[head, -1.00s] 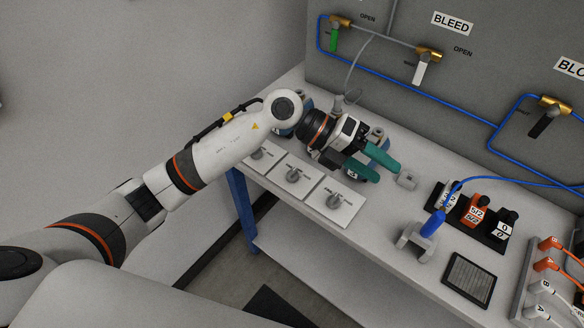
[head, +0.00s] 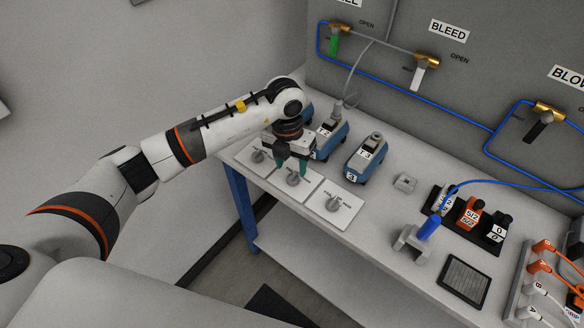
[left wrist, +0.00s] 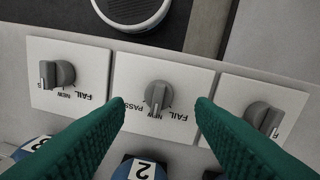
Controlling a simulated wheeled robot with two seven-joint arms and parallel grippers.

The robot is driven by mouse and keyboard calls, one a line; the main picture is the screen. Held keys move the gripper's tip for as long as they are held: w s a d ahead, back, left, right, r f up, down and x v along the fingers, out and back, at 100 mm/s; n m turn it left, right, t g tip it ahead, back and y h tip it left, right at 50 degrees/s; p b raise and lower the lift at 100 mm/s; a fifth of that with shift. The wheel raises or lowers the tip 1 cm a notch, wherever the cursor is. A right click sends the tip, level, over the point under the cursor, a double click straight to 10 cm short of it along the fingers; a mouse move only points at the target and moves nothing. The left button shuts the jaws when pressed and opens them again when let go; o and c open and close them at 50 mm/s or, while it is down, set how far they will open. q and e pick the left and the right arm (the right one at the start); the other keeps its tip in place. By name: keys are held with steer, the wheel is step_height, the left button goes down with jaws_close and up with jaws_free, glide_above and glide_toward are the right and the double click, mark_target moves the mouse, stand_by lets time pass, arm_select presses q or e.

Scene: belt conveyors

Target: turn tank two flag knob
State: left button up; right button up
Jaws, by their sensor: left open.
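The middle grey flag knob (head: 293,178) sits on a white plate in front of the blue tank marked 2 (head: 328,142). In the left wrist view the knob (left wrist: 157,95) shows between the fingers, with its narrow ridge toward the tank. Its plate (left wrist: 190,73) carries the words FAIL, NEW and PASS, upside down. My left gripper (head: 292,167) points down over this plate, its green fingers open and empty. In the left wrist view its fingertips (left wrist: 160,104) flank the knob with a gap on each side; contact is not visible. My right gripper is not in view.
Like plates with knobs lie on either side, one at the front (head: 336,203) and one at the back (head: 258,155). Tank three (head: 366,158) stands right of tank two. A grey bracket (head: 410,242) with a blue plug is farther right.

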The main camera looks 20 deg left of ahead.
mark_target(293, 175)
arm_select(q)
steer(key=shift+d+f+p, duration=0.2)
steer(key=shift+f+p, duration=0.1)
steer(key=shift+f, duration=1.65)
steer(key=c, duration=1)
steer(key=shift+f+m+b, duration=0.1)
steer(key=shift+m+b, duration=0.8)
steer(key=shift+b, duration=0.35)
steer(key=m+b, duration=0.5)
steer(key=b, duration=0.1)
steer(key=shift+w+m, duration=0.1)
steer(key=shift+m, duration=0.3)
steer(key=shift+r+m+b, duration=0.2)
steer(key=shift+m+b, duration=1)
steer(key=shift+b, duration=0.15)
steer(key=o, duration=1)
